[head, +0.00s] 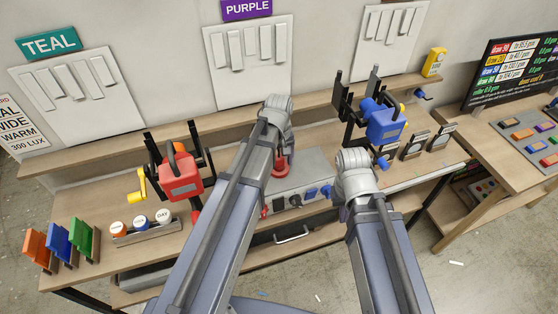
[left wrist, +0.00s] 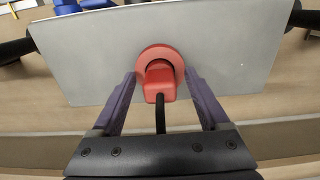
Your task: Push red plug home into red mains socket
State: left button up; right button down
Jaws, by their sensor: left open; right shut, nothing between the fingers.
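The red mains socket is a round red disc (left wrist: 145,60) on a pale grey panel in the left wrist view; part of it shows beside my left arm in the head view (head: 281,169). The red plug (left wrist: 158,84) is at the middle of the disc, with a black cable running toward my gripper. I cannot tell how deep it sits. My left gripper (left wrist: 160,90) is open, with one purple-grey finger either side of the plug and visible gaps between. My right arm ends right of the grey box in the head view; its fingers are hidden.
The grey box (head: 316,164) has blue and dark sockets on its front. A red winch (head: 180,176) stands left and a blue one (head: 383,125) right on the wooden bench.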

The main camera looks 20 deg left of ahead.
aim_at(279, 157)
pick_arm(q)
notch_tip(279, 157, up, 8)
jog(key=p, duration=0.7)
jog(key=shift+f, duration=0.2)
